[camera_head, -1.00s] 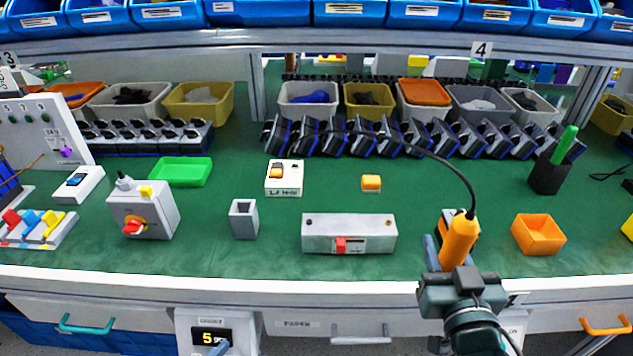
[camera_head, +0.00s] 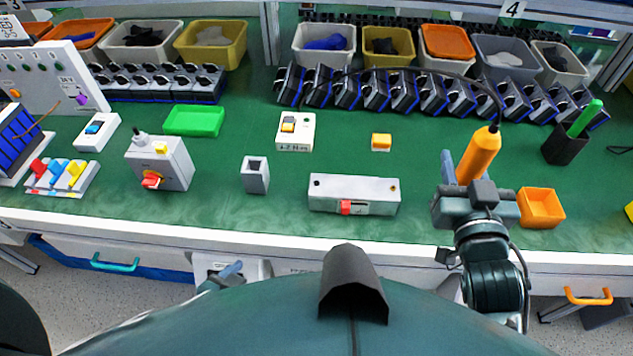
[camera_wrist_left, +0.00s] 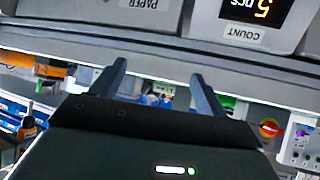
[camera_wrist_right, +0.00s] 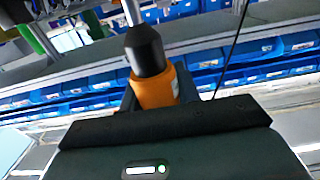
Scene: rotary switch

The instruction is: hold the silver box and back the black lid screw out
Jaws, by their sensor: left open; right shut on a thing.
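The long silver box (camera_head: 370,207) lies on the green bench top, a red slider on its front face. The black lid screw (camera_head: 317,183) is a dark spot at the left end of its lid. My right gripper (camera_head: 470,172) is shut on an orange power screwdriver (camera_head: 483,153), right of the box and apart from it.
A grey square holder (camera_head: 255,175) and a grey switch box with a red knob (camera_head: 160,165) stand left of the silver box. An orange bin (camera_head: 540,207) is at the right. A black cable (camera_head: 440,65) arcs from the screwdriver towards the back.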

